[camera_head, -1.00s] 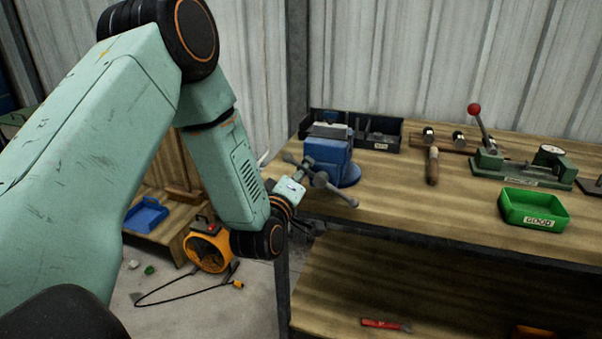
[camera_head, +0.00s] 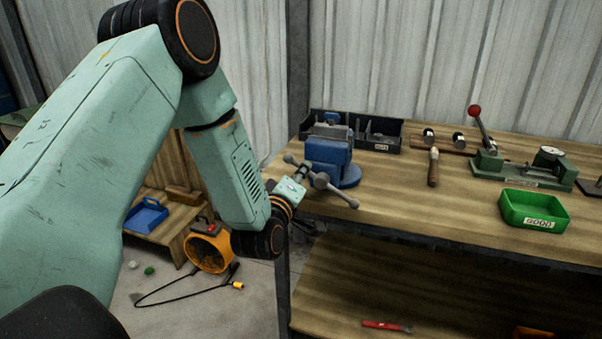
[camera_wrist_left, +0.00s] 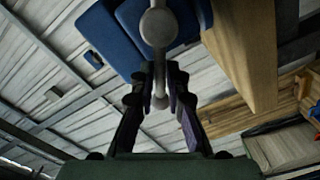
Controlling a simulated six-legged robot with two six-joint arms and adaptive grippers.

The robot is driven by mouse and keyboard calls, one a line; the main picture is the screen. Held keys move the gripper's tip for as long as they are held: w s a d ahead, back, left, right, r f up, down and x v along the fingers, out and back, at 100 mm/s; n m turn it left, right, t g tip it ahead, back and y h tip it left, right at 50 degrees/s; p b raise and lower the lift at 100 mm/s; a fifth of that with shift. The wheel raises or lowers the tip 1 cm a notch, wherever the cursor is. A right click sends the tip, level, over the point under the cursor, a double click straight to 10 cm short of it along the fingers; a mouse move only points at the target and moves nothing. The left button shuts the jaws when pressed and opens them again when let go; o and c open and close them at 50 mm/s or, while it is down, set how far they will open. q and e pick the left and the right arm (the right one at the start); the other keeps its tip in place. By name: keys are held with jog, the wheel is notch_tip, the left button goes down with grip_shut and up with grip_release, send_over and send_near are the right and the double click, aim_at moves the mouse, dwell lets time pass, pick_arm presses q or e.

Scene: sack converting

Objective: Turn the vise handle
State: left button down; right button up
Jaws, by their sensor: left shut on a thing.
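A blue vise (camera_head: 330,155) is mounted at the left end of the workbench. Its grey handle bar (camera_head: 342,196) slants from upper left to lower right, with a knob at each end. My left gripper (camera_head: 303,175) is at the front of the vise, by the handle's upper-left part. In the left wrist view, the gripper's dark fingers (camera_wrist_left: 160,75) are shut on the handle bar (camera_wrist_left: 159,58), one finger on each side. The blue vise body (camera_wrist_left: 105,40) shows behind them. In the head view the fingertips are too small to make out clearly. My right gripper is not in view.
A black bin (camera_head: 385,135) stands behind the vise. Bare bench lies right of the handle.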

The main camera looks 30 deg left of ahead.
aim_at(334, 164)
pick_arm(q)
jog(key=shift+w+r, duration=0.1)
jog(key=shift+r, duration=0.05)
